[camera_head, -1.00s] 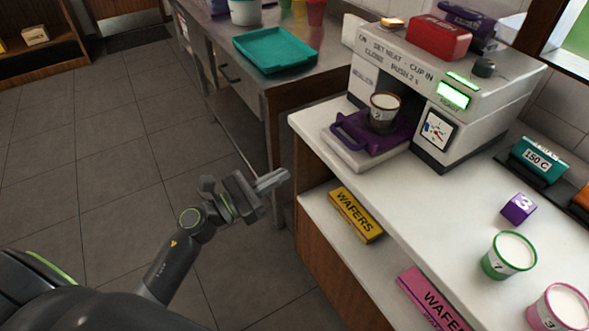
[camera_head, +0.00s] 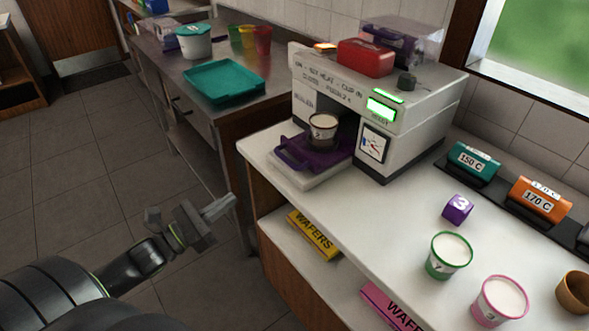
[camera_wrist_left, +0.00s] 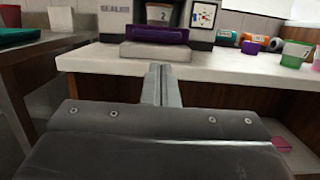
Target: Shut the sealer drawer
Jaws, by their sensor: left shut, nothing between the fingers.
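The white sealer (camera_head: 407,117) stands on the white counter. Its drawer (camera_head: 313,179) is pulled out toward the front left, with a purple handle (camera_head: 284,155) and a cup (camera_head: 322,130) in it. My left gripper (camera_head: 222,209) is shut and empty, in front of the counter's end and apart from the drawer. In the left wrist view the shut fingers (camera_wrist_left: 160,84) point at the counter edge, below the purple drawer handle (camera_wrist_left: 157,35). My right gripper is not in view.
A purple cube (camera_head: 457,209), a green-rimmed cup (camera_head: 449,255) and a pink-rimmed cup (camera_head: 499,301) stand on the counter to the right. A teal tray (camera_head: 224,83) lies on the steel table behind. Yellow wafers (camera_head: 314,235) lie on the shelf below.

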